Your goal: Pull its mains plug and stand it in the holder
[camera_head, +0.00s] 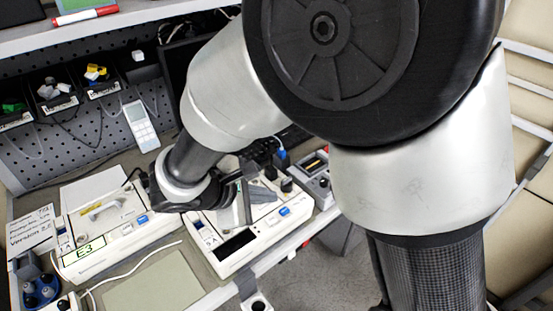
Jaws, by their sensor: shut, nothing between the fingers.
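Two white box-shaped devices stand side by side on the bench. The left device (135,240) carries a green-edged E3 label; the right device (262,236) has a dark display and a blue switch. My gripper (246,200) is over the right device, shut and empty; my wrist and the gripper hide part of that device's top. Small black plug-like parts (287,185) stand on its rear right. I cannot tell which is the mains plug. A blue block with dark round tops (40,291) sits at the lower left; I cannot tell if it is the holder.
A white cable (125,268) curves across the bench front beside a flat greenish pad (158,287). A printed card (31,231) stands at the left. Bins (53,94) and a handheld meter (140,125) hang on the pegboard. A bracket (254,290) sits at the front edge.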

